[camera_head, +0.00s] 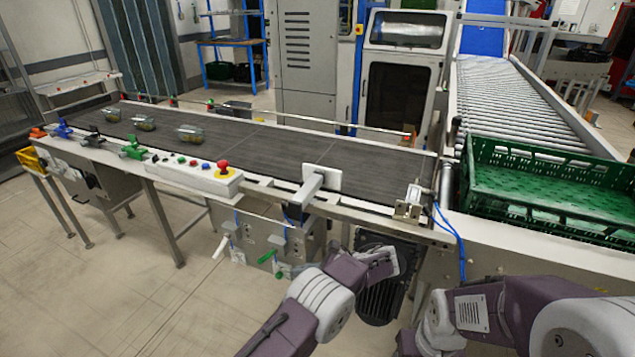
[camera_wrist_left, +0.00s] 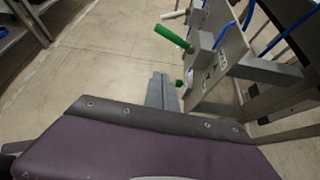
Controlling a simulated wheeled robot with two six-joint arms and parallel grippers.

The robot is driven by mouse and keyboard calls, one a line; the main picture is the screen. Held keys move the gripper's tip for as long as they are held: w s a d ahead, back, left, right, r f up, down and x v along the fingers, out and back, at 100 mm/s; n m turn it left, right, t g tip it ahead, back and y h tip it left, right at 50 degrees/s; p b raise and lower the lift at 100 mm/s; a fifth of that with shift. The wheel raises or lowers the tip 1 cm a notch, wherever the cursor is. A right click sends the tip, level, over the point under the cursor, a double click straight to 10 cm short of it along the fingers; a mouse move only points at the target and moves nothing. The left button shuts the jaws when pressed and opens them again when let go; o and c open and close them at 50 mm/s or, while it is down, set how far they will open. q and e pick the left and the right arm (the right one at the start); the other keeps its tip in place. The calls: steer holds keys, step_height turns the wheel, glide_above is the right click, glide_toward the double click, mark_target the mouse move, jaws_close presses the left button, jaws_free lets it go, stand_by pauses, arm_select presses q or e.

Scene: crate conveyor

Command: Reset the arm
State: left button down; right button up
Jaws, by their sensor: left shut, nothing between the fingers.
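My left arm (camera_head: 325,298) is bent in front of the conveyor's front side, below belt height. In the left wrist view, the grey fingers of my left gripper (camera_wrist_left: 162,92) are closed together with nothing between them, above the bare floor. They appear close to a machine panel with a green handle (camera_wrist_left: 172,38); whether they touch it I cannot tell. My right arm (camera_head: 520,318) is folded at the lower right of the head view, and its gripper does not show.
The dark conveyor belt (camera_head: 270,145) carries several clear packs (camera_head: 190,133) at its far left. A green crate (camera_head: 550,185) stands at the right, by a roller track (camera_head: 510,105). A control box with a red button (camera_head: 222,165) lines the front edge. Open floor (camera_head: 130,285) lies left.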

arm_select(q)
steer(key=s+a+r+n+h+p, duration=0.3)
steer(key=s+r+n, duration=0.1)
steer(key=s+n, duration=0.3)
steer(key=s+a+r+n+g+h+p, duration=0.1)
steer(key=s+a+r+n+h+p, duration=0.2)
steer(key=s+n, duration=0.5)
steer(key=s+a+r+n+g+h+p, duration=0.1)
steer(key=s+a+r+n+h+p, duration=0.2)
steer(key=s, duration=0.6)
step_height(320, 180, up, 3)
steer(key=n+h+p, duration=0.2)
steer(key=n, duration=0.2)
steer(key=shift+s+a+n, duration=0.2)
steer(key=shift+a+n, duration=0.2)
